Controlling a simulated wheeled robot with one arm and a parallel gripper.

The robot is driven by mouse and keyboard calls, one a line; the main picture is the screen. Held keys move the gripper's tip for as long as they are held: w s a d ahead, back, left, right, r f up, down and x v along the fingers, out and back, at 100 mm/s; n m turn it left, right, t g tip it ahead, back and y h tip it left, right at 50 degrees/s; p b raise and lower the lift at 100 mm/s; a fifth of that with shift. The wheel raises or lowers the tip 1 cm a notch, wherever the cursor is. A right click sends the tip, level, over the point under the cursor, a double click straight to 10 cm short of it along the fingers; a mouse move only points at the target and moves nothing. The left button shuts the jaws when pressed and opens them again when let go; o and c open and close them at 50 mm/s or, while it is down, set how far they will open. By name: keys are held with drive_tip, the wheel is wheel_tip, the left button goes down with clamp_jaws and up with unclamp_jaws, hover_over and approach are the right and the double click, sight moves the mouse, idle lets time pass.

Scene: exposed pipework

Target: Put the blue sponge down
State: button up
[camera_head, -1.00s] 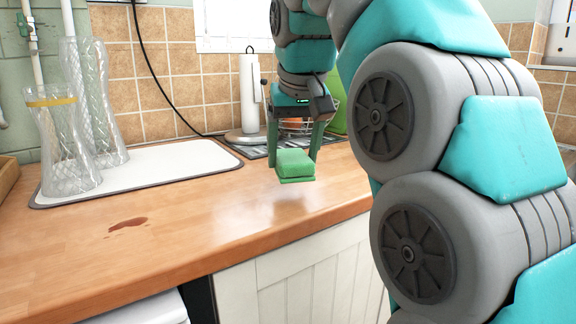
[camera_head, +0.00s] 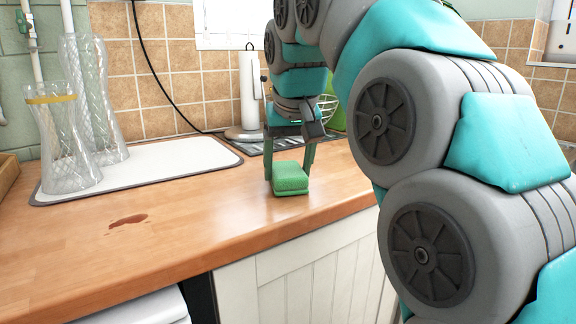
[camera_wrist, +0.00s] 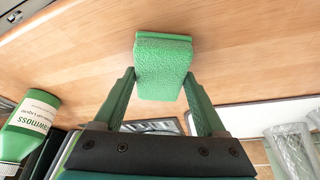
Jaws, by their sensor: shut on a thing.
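The sponge (camera_head: 290,179) looks green, not blue, in both views; I see no blue sponge. My gripper (camera_head: 289,171) points down over the wooden counter (camera_head: 230,222), its two green fingers on either side of the sponge, shut on it. The sponge lies level, at or very near the counter top near the front edge; I cannot tell if it touches. In the wrist view the sponge (camera_wrist: 163,68) sits between the fingertips (camera_wrist: 161,78), with bare wood around it.
A reddish-brown spill (camera_head: 128,220) lies on the counter at the left. Clear glass vases (camera_head: 68,150) stand on a white mat (camera_head: 165,163) behind it. A paper towel roll (camera_head: 250,92) stands at the back. A green bottle (camera_wrist: 28,125) shows in the wrist view.

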drive_tip(key=shift+f, duration=0.1)
drive_tip(key=o, duration=1.1)
drive_tip(key=shift+o, duration=0.2)
